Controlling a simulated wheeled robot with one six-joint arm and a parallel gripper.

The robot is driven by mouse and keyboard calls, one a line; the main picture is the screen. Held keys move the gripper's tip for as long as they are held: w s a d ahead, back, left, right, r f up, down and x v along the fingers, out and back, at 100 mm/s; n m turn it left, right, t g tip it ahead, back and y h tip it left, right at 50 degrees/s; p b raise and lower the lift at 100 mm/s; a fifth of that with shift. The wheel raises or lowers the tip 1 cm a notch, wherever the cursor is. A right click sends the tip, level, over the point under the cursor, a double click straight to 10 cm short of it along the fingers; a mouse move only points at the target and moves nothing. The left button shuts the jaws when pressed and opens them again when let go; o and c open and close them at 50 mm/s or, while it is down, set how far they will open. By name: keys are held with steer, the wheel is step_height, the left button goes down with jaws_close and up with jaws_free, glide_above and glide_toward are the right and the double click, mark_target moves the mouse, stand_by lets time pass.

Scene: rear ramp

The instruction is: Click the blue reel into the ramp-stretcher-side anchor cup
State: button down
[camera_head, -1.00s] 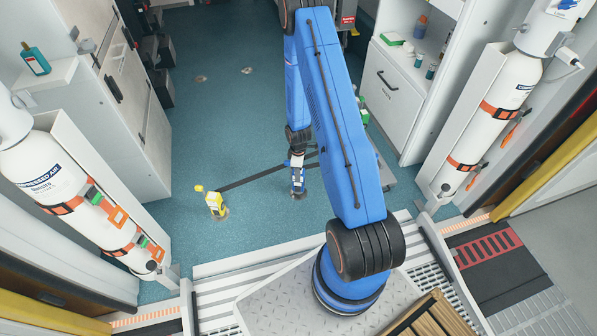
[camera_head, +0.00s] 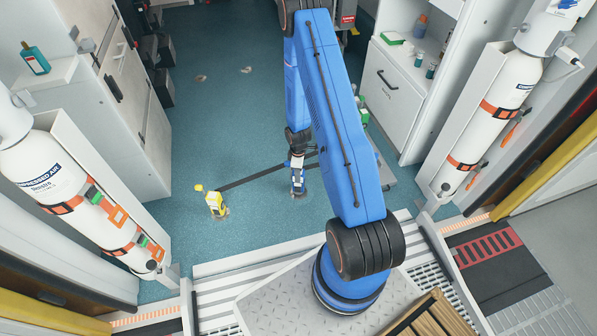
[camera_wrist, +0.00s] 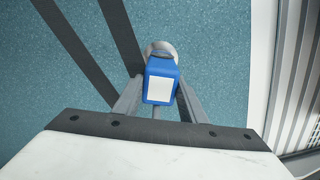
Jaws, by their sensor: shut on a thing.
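The blue reel (camera_wrist: 160,82) with a white label is between my gripper's fingers (camera_wrist: 160,98) in the wrist view. My gripper is shut on it. A round metal anchor cup (camera_wrist: 158,48) shows just past the reel's far end, partly covered by it; I cannot tell whether the reel is seated. In the head view my gripper (camera_head: 298,180) is low over the floor, and the reel is mostly hidden by it. A dark strap (camera_head: 262,176) runs left from near my gripper to a yellow reel (camera_head: 215,205), which stands on the floor at another cup.
The ramp's ribbed sill (camera_head: 240,262) lies in front of the cups. White gas cylinders stand at the left (camera_head: 75,195) and right (camera_head: 490,110). White cabinets line both sides. The blue floor (camera_head: 215,125) between them is mostly clear.

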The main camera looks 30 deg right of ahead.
steer(key=shift+f, duration=0.55)
steer(key=c, duration=1)
jaws_free()
steer(key=shift+c, duration=0.2)
step_height(320, 180, up, 18)
steer(key=shift+f, duration=0.25)
